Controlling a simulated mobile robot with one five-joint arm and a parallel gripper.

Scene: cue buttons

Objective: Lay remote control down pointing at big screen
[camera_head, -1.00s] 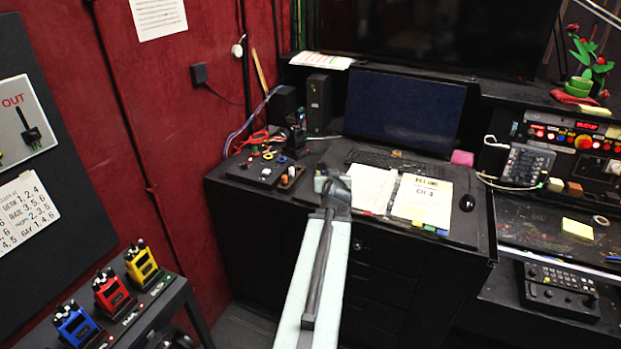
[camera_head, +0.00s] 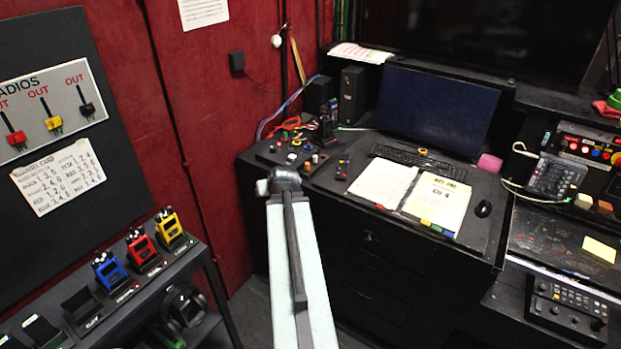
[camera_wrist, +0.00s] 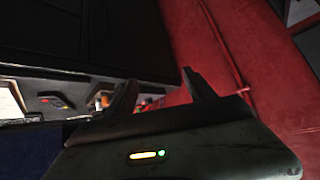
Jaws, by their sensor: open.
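The remote control (camera_head: 343,166), small and black with coloured buttons, lies on the desk left of the open binder. It also shows at the left of the wrist view (camera_wrist: 57,101). The big screen (camera_head: 470,35) is the large dark panel on the back wall, above and behind the computer monitor. My gripper (camera_head: 283,180) is at the desk's left front edge, left of the remote and apart from it. In the wrist view its two fingers (camera_wrist: 160,90) are spread with nothing between them.
On the desk are a button box (camera_head: 292,153), an open binder (camera_head: 410,195), a keyboard (camera_head: 420,160), a computer monitor (camera_head: 435,108) and a mouse (camera_head: 483,208). A radio rack (camera_head: 185,270) stands at left by the red wall (camera_head: 225,120).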

